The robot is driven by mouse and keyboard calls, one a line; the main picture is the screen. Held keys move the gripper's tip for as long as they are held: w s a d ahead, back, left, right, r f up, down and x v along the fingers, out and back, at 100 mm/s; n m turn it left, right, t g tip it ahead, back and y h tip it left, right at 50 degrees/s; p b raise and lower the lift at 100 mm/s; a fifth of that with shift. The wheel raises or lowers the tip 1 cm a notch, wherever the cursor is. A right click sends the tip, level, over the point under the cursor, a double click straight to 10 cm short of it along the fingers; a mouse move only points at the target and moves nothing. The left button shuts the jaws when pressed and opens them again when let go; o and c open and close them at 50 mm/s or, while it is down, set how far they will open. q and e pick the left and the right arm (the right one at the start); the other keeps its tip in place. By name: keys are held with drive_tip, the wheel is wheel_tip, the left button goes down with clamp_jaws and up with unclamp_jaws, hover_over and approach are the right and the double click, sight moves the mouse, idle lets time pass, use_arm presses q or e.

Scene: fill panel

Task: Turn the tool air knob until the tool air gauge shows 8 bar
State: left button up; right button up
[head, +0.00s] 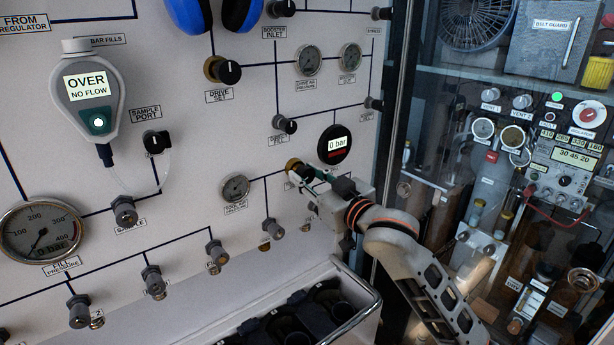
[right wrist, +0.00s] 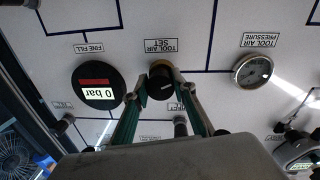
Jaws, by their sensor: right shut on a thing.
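The tool air knob (right wrist: 160,82) is a black knob on a brass collar, under an upside-down "TOOL AIR SET" label in the right wrist view. In the head view its brass collar (head: 293,164) shows, with the knob mostly hidden by my gripper. My right gripper (right wrist: 161,92) is shut on the knob, its green fingers on either side; it also shows in the head view (head: 302,176). The tool air gauge (right wrist: 252,70) is a small round dial beside the knob; it also shows in the head view (head: 235,187). Its needle is too small to read. My left gripper is not in view.
A round black "FINE FILL" display (head: 335,144) reading 0 bar sits close to the gripper. Several valves line the panel's lower part. A dark open bin (head: 353,322) is below. A glass-fronted cabinet (head: 480,75) stands at the right.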

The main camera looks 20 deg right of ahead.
drive_tip(key=n, duration=0.4)
drive_tip(key=o, duration=1.1)
drive_tip(key=v, duration=1.2)
drive_tip(key=shift+f, duration=0.1)
idle(1.5)
